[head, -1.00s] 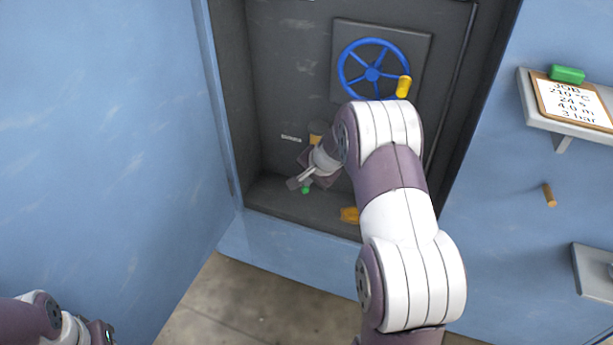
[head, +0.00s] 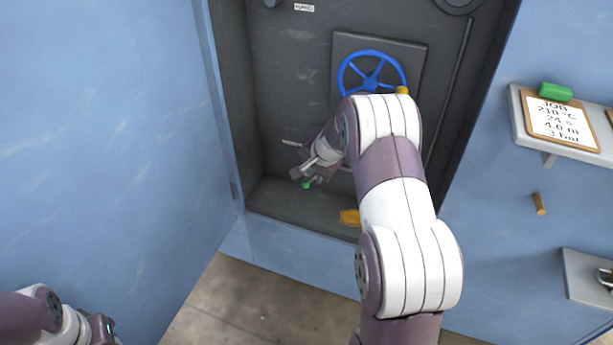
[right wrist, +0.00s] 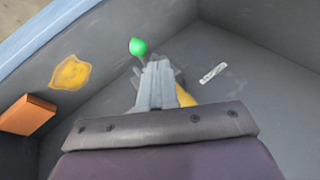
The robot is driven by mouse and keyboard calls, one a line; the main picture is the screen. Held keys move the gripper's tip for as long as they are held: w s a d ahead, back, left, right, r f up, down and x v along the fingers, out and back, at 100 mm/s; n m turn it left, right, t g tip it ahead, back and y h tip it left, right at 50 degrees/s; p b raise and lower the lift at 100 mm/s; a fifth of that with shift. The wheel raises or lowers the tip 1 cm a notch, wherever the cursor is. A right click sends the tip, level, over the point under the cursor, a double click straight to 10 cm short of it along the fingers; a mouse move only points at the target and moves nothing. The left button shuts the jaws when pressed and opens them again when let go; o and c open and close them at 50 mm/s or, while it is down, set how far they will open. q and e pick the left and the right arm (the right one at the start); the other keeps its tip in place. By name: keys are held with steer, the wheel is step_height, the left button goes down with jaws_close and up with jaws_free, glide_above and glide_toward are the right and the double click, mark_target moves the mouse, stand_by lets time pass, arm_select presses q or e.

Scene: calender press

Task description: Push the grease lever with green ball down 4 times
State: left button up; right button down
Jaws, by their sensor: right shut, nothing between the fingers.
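The green ball (head: 306,185) of the grease lever shows low in the dark recess, just below my right gripper (head: 305,174). In the right wrist view the green ball (right wrist: 138,47) is just beyond and left of the closed fingertips (right wrist: 157,66). A short thin piece of the lever shows under the ball; the rest is hidden behind the fingers. I cannot tell whether fingers and ball touch. My right gripper is shut and empty. My left gripper (head: 105,327) is at the lower left, far from the recess, and its fingers are not clear.
A blue handwheel (head: 371,72) with a yellow knob (head: 402,90) is above my right arm. The recess has a yellow patch (right wrist: 70,72), an orange block (right wrist: 28,115) and a white label (right wrist: 213,73). A shelf (head: 518,120) with a job clipboard (head: 560,122) is at right.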

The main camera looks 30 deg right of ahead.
steer(key=shift+r, duration=0.15)
steer(key=r+p, duration=0.1)
steer(key=d+r+p, duration=0.1)
steer(key=r+p, duration=0.1)
steer(key=w+r+p, duration=0.1)
steer(key=shift+w+d+r+p, duration=0.1)
steer(key=shift+d+r+p, duration=0.1)
steer(key=shift+r+p, duration=0.15)
stand_by(2.5)
